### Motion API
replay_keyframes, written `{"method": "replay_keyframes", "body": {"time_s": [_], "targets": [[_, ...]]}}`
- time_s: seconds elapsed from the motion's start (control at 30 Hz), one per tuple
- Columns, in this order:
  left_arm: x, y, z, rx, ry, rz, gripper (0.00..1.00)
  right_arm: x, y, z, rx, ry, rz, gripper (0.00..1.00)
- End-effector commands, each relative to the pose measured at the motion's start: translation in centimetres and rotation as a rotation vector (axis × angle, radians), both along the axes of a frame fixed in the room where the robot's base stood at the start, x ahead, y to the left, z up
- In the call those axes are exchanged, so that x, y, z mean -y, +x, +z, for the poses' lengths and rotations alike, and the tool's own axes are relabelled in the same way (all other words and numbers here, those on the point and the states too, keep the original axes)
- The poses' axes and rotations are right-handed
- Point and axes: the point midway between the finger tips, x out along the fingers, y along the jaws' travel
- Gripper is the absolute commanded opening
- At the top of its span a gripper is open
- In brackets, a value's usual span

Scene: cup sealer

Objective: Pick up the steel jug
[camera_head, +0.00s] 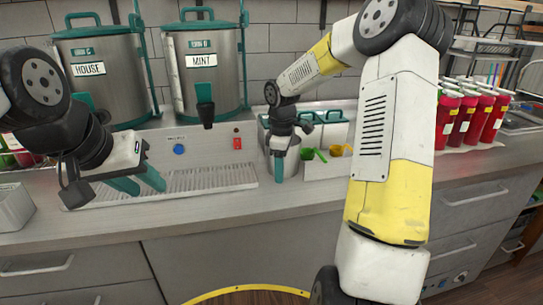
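The steel jug (292,165) is a small grey metal vessel at the back of the counter, right of the drip tray. My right gripper (279,172) points down at it and hides part of it. One teal finger shows in front of the jug's side; the other finger is hidden, so I cannot tell whether it grips the jug. My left gripper (138,184) is over the left part of the drip tray, with its two teal fingers apart and nothing between them.
Two steel dispensers, HOUSE (105,85) and MINT (203,75), stand behind the drip tray (205,180). Right of the jug is a bin (325,170) with green and yellow scoops. Red cups (465,120) stand further right. A grey container (12,205) is far left. The front counter is clear.

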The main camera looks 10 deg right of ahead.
Motion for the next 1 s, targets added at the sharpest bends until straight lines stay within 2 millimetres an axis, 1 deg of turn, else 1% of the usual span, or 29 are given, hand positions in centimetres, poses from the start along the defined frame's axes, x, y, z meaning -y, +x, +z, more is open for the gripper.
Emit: {"method": "replay_keyframes", "body": {"time_s": [0.03, 0.13, 0.47, 0.57, 0.67, 0.77, 0.87, 0.9, 1.0], "targets": [[0.0, 0.0, 0.0, 0.000, 0.000, 0.000, 0.36, 0.0, 0.0, 0.0, 0.001, 0.000, 0.000, 0.19], [0.0, 0.0, 0.0, 0.000, 0.000, 0.000, 0.36, 0.0, 0.0, 0.0, 0.001, 0.000, 0.000, 0.00], [0.0, 0.0, 0.0, 0.000, 0.000, 0.000, 0.36, 0.0, 0.1, 0.1, 0.002, 0.000, 0.000, 0.00], [0.0, 0.0, 0.0, 0.000, 0.000, 0.000, 0.36, 0.0, 0.1, 0.5, 0.003, 0.000, 0.000, 0.00], [0.0, 0.0, 0.0, 0.000, 0.000, 0.000, 0.36, 0.0, 0.1, 1.2, 0.006, -0.002, -0.001, 0.00], [0.0, 0.0, 0.0, 0.000, 0.000, 0.000, 0.36, 0.0, 0.1, 2.4, 0.006, -0.001, -0.001, 0.00], [0.0, 0.0, 0.0, 0.000, 0.000, 0.000, 0.36, 0.0, 0.1, 4.0, 0.007, -0.001, -0.002, 0.00], [0.0, 0.0, 0.0, 0.000, 0.000, 0.000, 0.36, -0.1, -1.0, 3.8, 0.002, -0.002, 0.000, 0.00], [0.0, 0.0, 0.0, 0.000, 0.000, 0.000, 0.36, -0.3, -3.3, 4.0, 0.003, -0.003, 0.000, 0.00]]}}
